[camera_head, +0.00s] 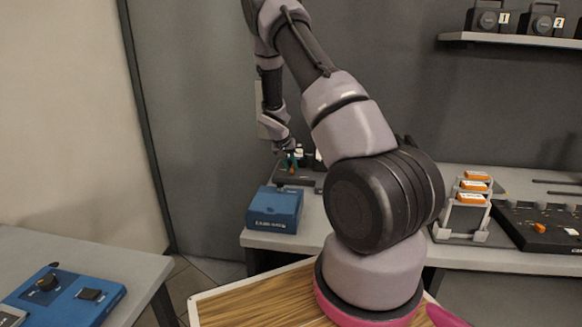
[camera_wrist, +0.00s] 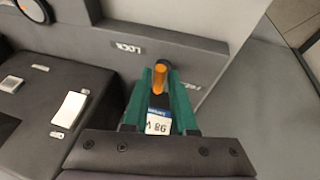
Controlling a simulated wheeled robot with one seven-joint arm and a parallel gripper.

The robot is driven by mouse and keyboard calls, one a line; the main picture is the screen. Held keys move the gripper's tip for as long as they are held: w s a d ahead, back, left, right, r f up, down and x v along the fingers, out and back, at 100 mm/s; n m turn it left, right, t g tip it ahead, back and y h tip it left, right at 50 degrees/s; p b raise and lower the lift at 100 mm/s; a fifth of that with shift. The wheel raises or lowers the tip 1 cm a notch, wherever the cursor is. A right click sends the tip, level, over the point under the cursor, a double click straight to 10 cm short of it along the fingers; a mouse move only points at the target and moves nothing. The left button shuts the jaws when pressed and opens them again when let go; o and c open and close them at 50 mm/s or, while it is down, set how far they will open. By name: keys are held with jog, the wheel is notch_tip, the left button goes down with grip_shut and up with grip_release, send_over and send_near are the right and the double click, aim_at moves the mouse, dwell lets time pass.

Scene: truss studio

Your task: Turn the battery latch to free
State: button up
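The orange battery latch lever (camera_wrist: 159,78) has a dark rounded end and shows in the wrist view, next to a raised LOCK label (camera_wrist: 128,48) on a dark housing. My gripper (camera_wrist: 159,83) has two green fingers, one on each side of the lever. The fingers are apart with the lever between them, but I cannot tell whether they press on it. A pale label reading 98 W (camera_wrist: 158,122) shows between the fingers, nearer the palm. In the head view my gripper (camera_head: 291,163) is small, over a dark device (camera_head: 296,181) on the back bench; the lever is not clear there.
A blue box (camera_head: 273,209) stands at the bench's front left corner. A rack with orange-topped packs (camera_head: 468,212) and a black panel (camera_head: 540,228) stand to the right. The wrist view shows a grey wall at right.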

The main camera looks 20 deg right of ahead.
grip_shut()
jog(key=shift+n, duration=0.3)
jog(key=n, duration=0.1)
jog(key=n+t, duration=0.1)
jog(key=n+y, duration=0.1)
jog(key=shift+s+d+n, duration=0.2)
jog(key=shift+d+n, duration=0.05)
jog(key=shift+n, duration=0.05)
jog(key=n, duration=0.1)
jog(key=n+y, duration=0.1)
jog(key=n, duration=0.1)
jog(key=n+t+y, duration=0.1)
jog(key=shift+d+n, duration=0.3)
jog(key=n, duration=0.1)
jog(key=n+y, duration=0.1)
jog(key=n, duration=0.2)
jog(key=shift+d+n+y, duration=0.25)
jog(key=shift+n+y, duration=0.05)
jog(key=shift+y, duration=0.1)
jog(key=shift+n+y, duration=0.9)
jog(key=shift+n, duration=1.3)
jog(key=shift+d, duration=0.1)
